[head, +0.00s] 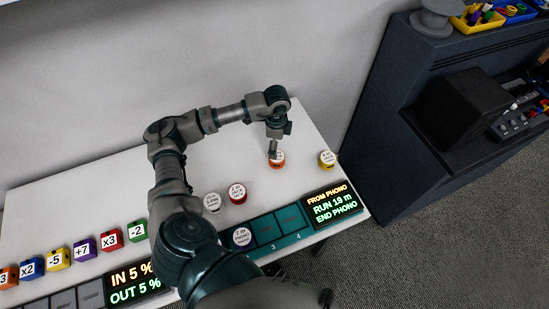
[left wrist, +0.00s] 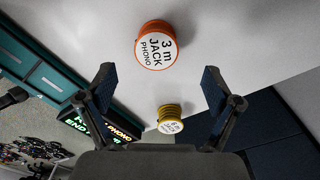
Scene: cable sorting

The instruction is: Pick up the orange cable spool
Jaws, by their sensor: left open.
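The orange cable spool (head: 278,163) stands on the white table near its right end. In the left wrist view the orange spool (left wrist: 158,46) shows a white top label reading "3 m JACK PHONO". My left gripper (head: 273,149) points down at the orange spool in the head view and partly covers it. In the left wrist view my left gripper (left wrist: 158,78) is open, its two fingers wide apart with nothing between the tips. The orange spool lies just beyond the tips, roughly centred between them. My right gripper is not in view.
A yellow spool (head: 327,159) stands to the right; red (head: 238,194) and white (head: 212,203) spools stand to the left. A purple-rimmed spool (head: 241,237) sits in the teal slot strip (head: 290,218) by a lit display (head: 332,204). Coloured number blocks (head: 84,249) line the table's left.

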